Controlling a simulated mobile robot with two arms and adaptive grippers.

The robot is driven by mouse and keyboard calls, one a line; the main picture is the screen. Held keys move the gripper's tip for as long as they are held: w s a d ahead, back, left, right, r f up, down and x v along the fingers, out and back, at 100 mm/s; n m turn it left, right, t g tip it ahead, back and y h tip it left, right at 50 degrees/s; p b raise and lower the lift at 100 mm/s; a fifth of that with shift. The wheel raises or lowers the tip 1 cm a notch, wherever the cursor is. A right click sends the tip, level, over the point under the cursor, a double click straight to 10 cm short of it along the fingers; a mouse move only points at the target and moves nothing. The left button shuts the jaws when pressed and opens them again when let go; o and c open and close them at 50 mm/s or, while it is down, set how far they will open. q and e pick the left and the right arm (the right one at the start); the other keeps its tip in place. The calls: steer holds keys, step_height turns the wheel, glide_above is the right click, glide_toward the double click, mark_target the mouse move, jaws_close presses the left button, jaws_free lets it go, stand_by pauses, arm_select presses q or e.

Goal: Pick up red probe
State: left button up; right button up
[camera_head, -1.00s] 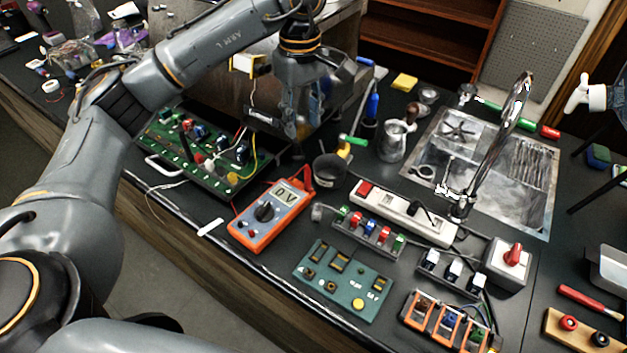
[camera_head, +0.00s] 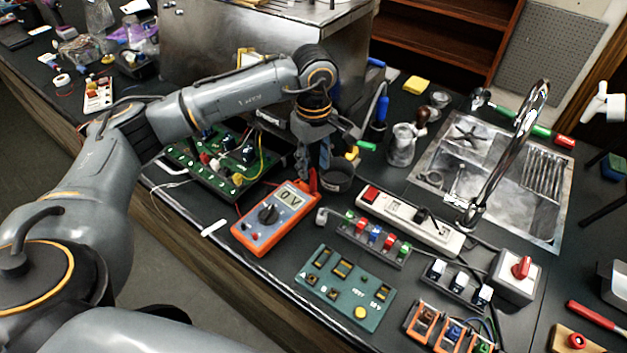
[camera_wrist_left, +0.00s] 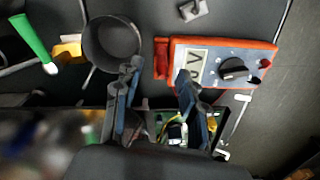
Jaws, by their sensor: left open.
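The red probe (camera_head: 313,181) is at the top right corner of the orange multimeter (camera_head: 275,218), whose display reads 0V. In the left wrist view the red probe (camera_wrist_left: 161,58) stands beside the display end of the multimeter (camera_wrist_left: 225,62). My left gripper (camera_head: 312,162) is just above and behind the probe in the head view. In the left wrist view its two fingers (camera_wrist_left: 160,74) are apart, with the probe just beyond the gap between their tips. Nothing is held. I cannot tell the height left between fingertips and probe. My right gripper is not in view.
A dark round cup (camera_head: 337,180) stands close to the left finger. The green circuit board (camera_head: 225,165) lies left of the multimeter. A white power strip (camera_head: 410,222), a terminal row (camera_head: 372,238) and a green panel (camera_head: 345,288) are on the right. A metal sink (camera_head: 440,165) is behind.

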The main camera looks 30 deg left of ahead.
mark_target(313, 170)
arm_select(q)
steer(key=f+p, duration=0.1)
steer(key=f, duration=0.2)
steer(key=shift+s+f, duration=0.2)
steer(key=shift+w+f, duration=0.1)
steer(key=shift+f, duration=0.25)
steer(key=shift+r, duration=0.1)
jaws_close()
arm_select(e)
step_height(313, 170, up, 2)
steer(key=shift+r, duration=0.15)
